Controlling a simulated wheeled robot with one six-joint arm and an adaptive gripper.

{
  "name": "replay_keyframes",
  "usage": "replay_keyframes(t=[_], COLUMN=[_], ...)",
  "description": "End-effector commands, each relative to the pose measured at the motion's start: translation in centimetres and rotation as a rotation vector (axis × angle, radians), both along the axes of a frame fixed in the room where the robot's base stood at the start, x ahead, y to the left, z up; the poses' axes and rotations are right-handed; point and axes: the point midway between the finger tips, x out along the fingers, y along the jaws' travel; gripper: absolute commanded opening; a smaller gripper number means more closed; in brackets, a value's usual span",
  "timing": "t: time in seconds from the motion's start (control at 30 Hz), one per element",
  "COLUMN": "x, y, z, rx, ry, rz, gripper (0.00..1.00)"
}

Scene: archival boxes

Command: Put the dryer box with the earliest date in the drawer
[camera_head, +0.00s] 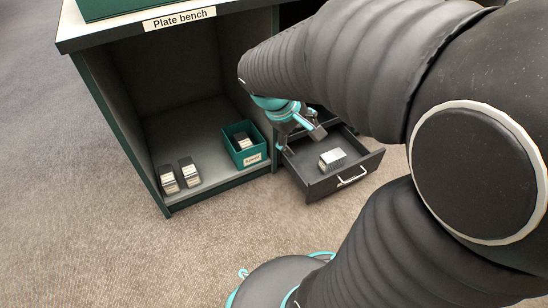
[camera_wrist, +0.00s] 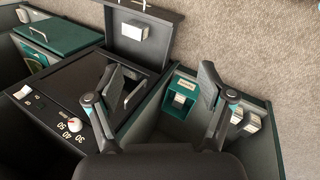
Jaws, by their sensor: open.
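A dark drawer (camera_head: 316,190) is pulled out at the bench's right side. A small grey box with a pale top (camera_head: 333,158) lies in it; it also shows in the wrist view (camera_wrist: 134,31). My gripper (camera_head: 300,138) is open and empty, near the drawer's back left; its spread fingers show in the wrist view (camera_wrist: 170,72). A green bin (camera_head: 236,157) in the open compartment holds a small dark box with a pale label (camera_head: 243,141). Two similar boxes, a left one (camera_head: 169,179) and a right one (camera_head: 189,173), stand further left. Their dates are too small to read.
The bench (camera_head: 122,38) carries a "Plate bench" label (camera_head: 180,18). The compartment's side walls and top surround the bin and boxes. In the wrist view, a panel with a numbered dial (camera_wrist: 75,124) and a green-lidded container (camera_wrist: 58,36) stand left. Carpet (camera_head: 100,250) in front is clear.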

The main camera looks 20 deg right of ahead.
Motion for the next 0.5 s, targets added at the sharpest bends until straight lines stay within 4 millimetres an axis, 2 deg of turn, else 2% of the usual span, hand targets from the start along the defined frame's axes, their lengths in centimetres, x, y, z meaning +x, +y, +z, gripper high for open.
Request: replay_keyframes(t=[0.03, 0.2, 0.5], x=[-1.0, -3.9, -8.3], y=[0.9, 4.1, 9.0], z=[0.9, 3.0, 5.6], rx=[0.038, 0.182, 0.426], ry=[-0.051, -0.195, -0.411], rz=[-0.020, -0.086, -0.168], gripper=[0.81, 0.81, 0.81])
